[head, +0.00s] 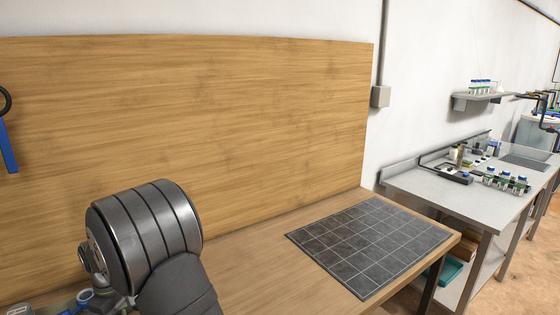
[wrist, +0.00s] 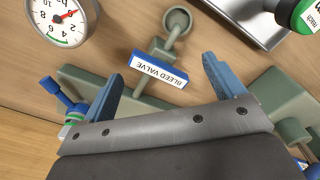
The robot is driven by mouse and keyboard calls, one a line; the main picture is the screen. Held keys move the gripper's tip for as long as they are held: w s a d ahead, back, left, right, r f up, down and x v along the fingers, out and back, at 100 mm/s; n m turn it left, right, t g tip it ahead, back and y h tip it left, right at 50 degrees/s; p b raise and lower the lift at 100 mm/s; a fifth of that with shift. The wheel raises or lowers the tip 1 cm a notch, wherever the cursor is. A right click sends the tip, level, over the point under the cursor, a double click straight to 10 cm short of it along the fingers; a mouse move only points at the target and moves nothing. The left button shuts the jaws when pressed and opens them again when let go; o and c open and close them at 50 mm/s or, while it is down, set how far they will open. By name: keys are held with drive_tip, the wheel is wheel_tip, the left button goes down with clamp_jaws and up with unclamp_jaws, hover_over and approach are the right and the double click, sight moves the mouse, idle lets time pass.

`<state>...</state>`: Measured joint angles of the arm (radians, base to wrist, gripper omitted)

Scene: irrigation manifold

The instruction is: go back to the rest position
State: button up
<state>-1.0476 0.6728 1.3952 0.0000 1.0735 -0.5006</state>
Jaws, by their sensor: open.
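My gripper (wrist: 162,68) shows in the wrist view with its two blue fingers spread wide apart. Between and beyond the fingertips is a blue-edged label reading BLEED VALVE (wrist: 158,68), with a grey-green fitting with a round end (wrist: 178,22) behind it. The fingers stand on either side of the label and nothing is gripped. I cannot tell how far the fingertips are from the fitting. In the head view my gripper is out of sight; only my dark arm shows at the lower left.
A round dial gauge (wrist: 62,18), a blue-handled valve (wrist: 62,92) and a green-capped part (wrist: 302,12) surround my gripper. Metal tray edge (wrist: 250,18) at the top. A dark gridded mat (head: 370,245) lies bare on the bench; a wooden panel (head: 200,120) stands behind.

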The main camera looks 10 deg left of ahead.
drive_tip(key=n, duration=0.3)
drive_tip(key=shift+n, duration=0.4)
drive_tip(key=n, duration=0.4)
idle(0.5)
drive_tip(key=m, duration=0.9)
drive_tip(key=shift+m, duration=0.4)
drive_tip(key=shift+n, duration=0.3)
